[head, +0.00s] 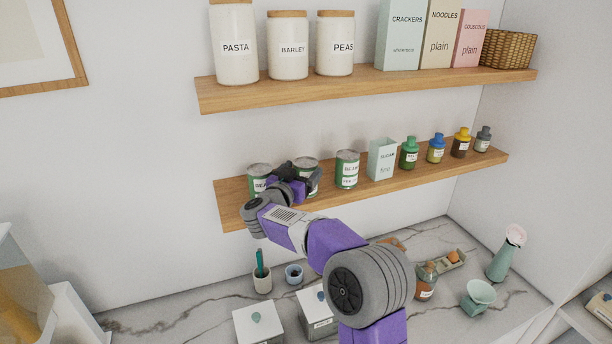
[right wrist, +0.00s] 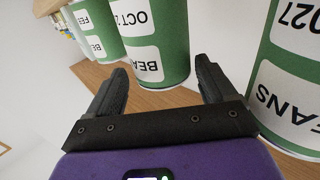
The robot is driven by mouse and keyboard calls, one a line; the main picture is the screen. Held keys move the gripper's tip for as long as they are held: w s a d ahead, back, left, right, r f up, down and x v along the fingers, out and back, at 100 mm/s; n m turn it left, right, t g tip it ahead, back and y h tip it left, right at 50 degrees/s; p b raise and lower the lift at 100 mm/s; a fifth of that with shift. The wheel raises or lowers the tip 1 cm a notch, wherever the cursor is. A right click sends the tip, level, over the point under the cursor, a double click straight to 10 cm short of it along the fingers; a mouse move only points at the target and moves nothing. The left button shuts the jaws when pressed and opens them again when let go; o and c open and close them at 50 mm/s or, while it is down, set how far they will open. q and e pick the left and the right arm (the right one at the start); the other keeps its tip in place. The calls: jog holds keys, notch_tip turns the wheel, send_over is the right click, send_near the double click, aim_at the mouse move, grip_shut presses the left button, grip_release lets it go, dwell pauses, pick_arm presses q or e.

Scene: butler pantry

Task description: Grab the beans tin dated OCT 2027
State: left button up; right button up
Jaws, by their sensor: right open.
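Three green beans tins with white labels stand on the lower shelf in the head view: a left tin (head: 258,172), a middle tin (head: 308,164) and a right tin (head: 347,168). My right gripper (head: 303,173) is in front of the middle tin and partly hides it and the left tin. In the right wrist view, where labels appear upside down, my right gripper (right wrist: 163,72) is open and empty. Its fingers point at a tin (right wrist: 155,40) whose label begins "OCT 2"; the rest is out of sight. A nearer tin (right wrist: 295,70) at right shows "027". A farther tin (right wrist: 95,25) shows "FE".
The lower shelf (head: 228,205) also holds a pale carton (head: 382,160) and several small bottles (head: 409,153) to the right. The upper shelf (head: 330,88) above carries jars and boxes. Canisters (head: 258,325) and small wares stand on the marble counter below.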

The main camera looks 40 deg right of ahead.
jog(key=shift+x, duration=1.1)
jog(key=shift+a, duration=0.15)
jog(key=c, duration=1.2)
